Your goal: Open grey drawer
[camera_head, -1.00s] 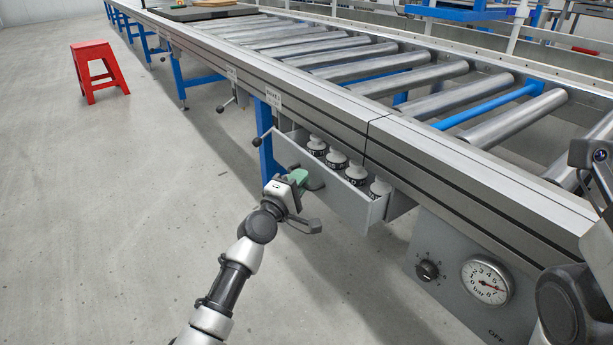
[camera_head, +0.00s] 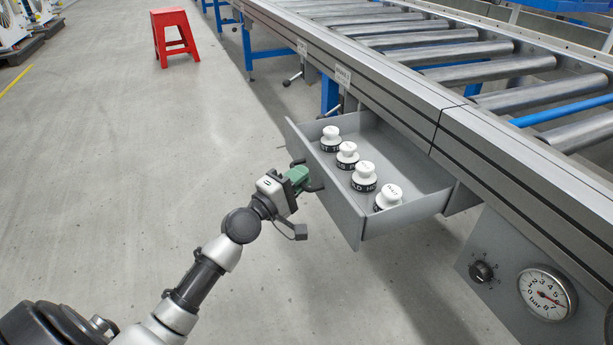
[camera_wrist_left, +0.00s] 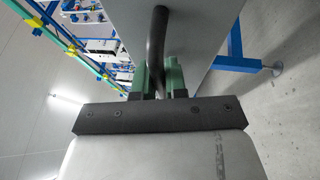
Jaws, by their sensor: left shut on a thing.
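The grey drawer (camera_head: 345,212) under the roller conveyor stands well pulled out, its inside open to view. Several white knobs or weights with black lettered bands, one of them this one (camera_head: 363,176), stand upright in it. My left gripper (camera_head: 306,180) is at the outside of the drawer front, its green fingers shut on the dark bar handle. In the left wrist view the handle (camera_wrist_left: 157,50) runs between the two green fingers (camera_wrist_left: 160,80), with the grey drawer front (camera_wrist_left: 195,30) behind it. My right gripper is not in view.
The conveyor (camera_head: 440,110) runs along the right above the drawer. A grey panel with a dial knob (camera_head: 482,271) and a pressure gauge (camera_head: 547,293) is at lower right. A red stool (camera_head: 173,36) stands at the back. The floor left of the drawer is clear.

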